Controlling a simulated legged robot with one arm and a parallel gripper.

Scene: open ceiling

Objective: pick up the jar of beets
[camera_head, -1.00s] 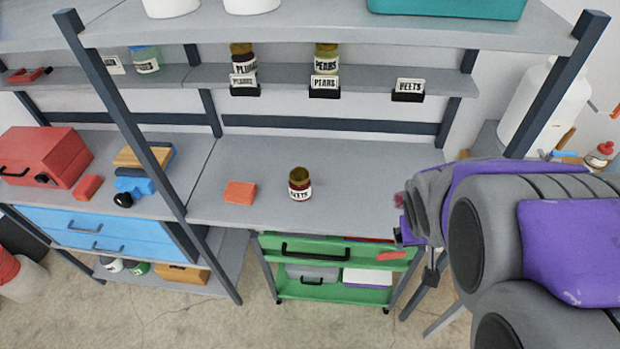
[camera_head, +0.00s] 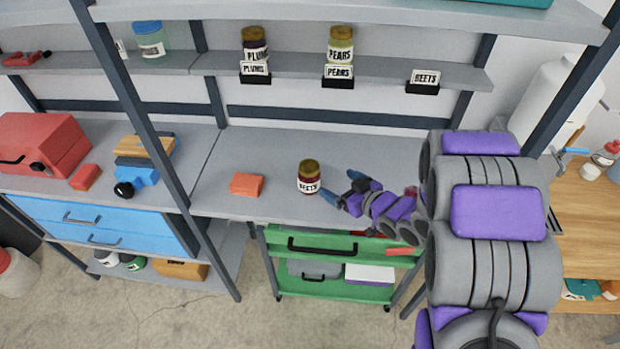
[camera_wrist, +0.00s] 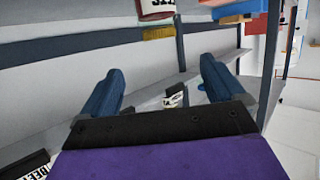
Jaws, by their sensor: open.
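The jar of beets (camera_head: 308,184) stands upright on the grey bench, with a gold-brown lid and a white BEETS label. My gripper (camera_head: 344,186) is just to the right of it, its two blue fingers spread towards the jar, apart from it and with nothing between them. In the wrist view, which appears upside down, my open fingers (camera_wrist: 158,82) show. A dark jar with a white label and gold lid (camera_wrist: 156,12), seemingly the beets jar, is cut by the top edge there.
An orange block (camera_head: 247,184) lies left of the jar. The shelf above holds a plums jar (camera_head: 254,46), a pears jar (camera_head: 340,46) and a BEETS card (camera_head: 425,80) with no jar behind it. A dark rack post (camera_head: 130,110) stands left. Bare bench lies behind the jar.

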